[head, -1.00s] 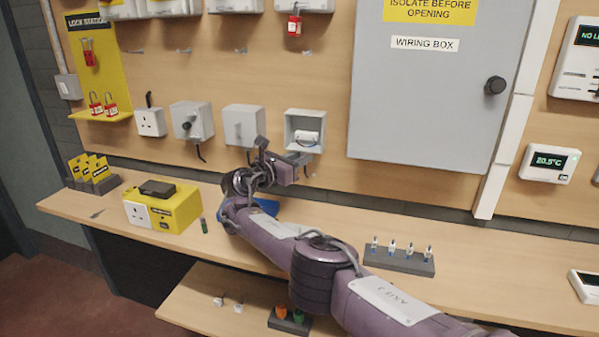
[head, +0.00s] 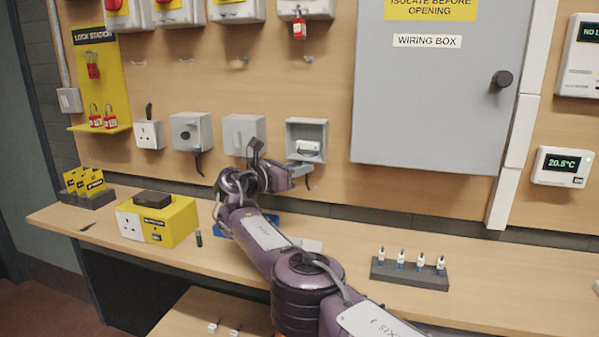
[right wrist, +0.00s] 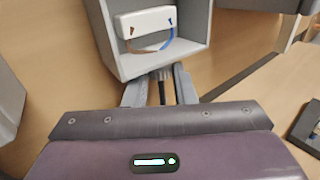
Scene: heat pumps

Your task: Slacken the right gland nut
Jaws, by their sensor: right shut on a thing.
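The open grey box (head: 320,129) is on the wall board, with a white terminal block (head: 307,147) inside. In the right wrist view the open box (right wrist: 199,45) shows brown and blue wires looping below its white block (right wrist: 145,22). A gland nut (right wrist: 162,74) sits under the box's lower edge, with a dark cable (right wrist: 162,95) hanging from it. My right gripper (head: 303,172) is right below the box; in the right wrist view its two fingers (right wrist: 158,84) are shut around the nut. My left gripper is not in view.
Closed grey boxes (head: 243,133) hang to the left of the open one. The large wiring box (head: 430,100) is to the right. The bench (head: 340,250) below carries a yellow socket unit (head: 178,220) and a dark rack (head: 410,274) of small parts.

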